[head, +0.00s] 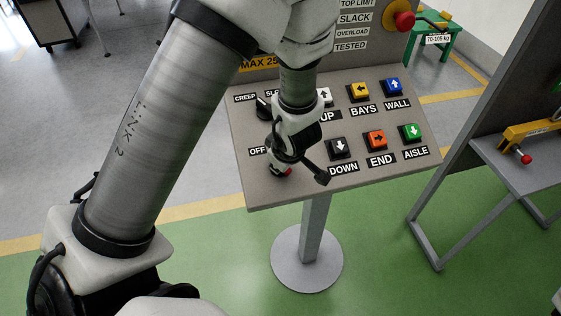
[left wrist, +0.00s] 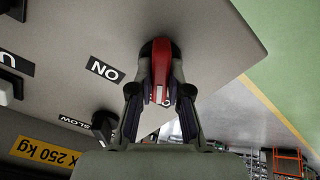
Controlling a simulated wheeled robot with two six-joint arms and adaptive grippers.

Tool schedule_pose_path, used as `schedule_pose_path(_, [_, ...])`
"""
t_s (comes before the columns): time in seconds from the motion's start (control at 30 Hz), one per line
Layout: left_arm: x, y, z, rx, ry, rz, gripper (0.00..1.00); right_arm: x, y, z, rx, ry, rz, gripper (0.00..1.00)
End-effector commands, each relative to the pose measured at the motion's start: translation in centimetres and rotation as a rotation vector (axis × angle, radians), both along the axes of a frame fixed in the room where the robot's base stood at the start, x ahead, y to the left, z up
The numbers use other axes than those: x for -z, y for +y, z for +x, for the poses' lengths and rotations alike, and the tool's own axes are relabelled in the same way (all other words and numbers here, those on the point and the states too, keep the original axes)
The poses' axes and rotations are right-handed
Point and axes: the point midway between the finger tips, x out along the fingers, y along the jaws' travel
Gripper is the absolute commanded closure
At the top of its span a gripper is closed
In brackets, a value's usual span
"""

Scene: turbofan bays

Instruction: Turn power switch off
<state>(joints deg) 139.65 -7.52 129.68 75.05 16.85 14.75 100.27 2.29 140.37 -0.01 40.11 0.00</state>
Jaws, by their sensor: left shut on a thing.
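The power switch is a red rotary handle on the lower left of the sloped grey control panel (head: 330,155). In the left wrist view the red switch (left wrist: 160,62) stands between my left fingers, its narrow grip lengthwise towards my palm. My left gripper (head: 284,168) is shut on it; in the head view only a bit of red shows under the fingers. An OFF label (head: 257,151) is left of the switch. The ON label (left wrist: 104,70) lies to its left in the left wrist view. Another label between my fingers is mostly covered. My right gripper is not in view.
Black, orange and green buttons (head: 412,132) line the panel right of my gripper, with more above. A black CREEP/SLOW selector (head: 264,106) is close behind my wrist. A red emergency knob (head: 403,20) is at the upper right. A grey stand (head: 500,150) is at the right.

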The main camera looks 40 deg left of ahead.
Motion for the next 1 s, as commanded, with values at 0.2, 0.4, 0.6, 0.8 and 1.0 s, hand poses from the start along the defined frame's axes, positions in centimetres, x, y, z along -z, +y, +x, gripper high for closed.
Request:
schedule_pose_path(0.2, [0.2, 0.0, -0.1, -0.005, 0.002, -0.002, 1.0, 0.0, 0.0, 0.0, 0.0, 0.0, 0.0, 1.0])
schedule_pose_path(0.4, [0.1, 0.0, -0.1, -0.004, 0.002, -0.002, 0.58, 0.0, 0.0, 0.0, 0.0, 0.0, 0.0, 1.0])
schedule_pose_path(0.6, [0.1, 0.0, -0.1, -0.002, 0.001, -0.001, 0.58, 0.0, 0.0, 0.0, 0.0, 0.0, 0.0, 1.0])
schedule_pose_path(0.8, [-0.7, -0.3, -0.2, -0.001, 0.0, 0.0, 0.58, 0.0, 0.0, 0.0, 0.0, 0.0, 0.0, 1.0])
schedule_pose_path(1.0, [-3.4, -1.2, -1.0, -0.004, -0.001, 0.001, 0.58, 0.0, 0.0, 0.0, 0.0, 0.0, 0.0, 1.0])
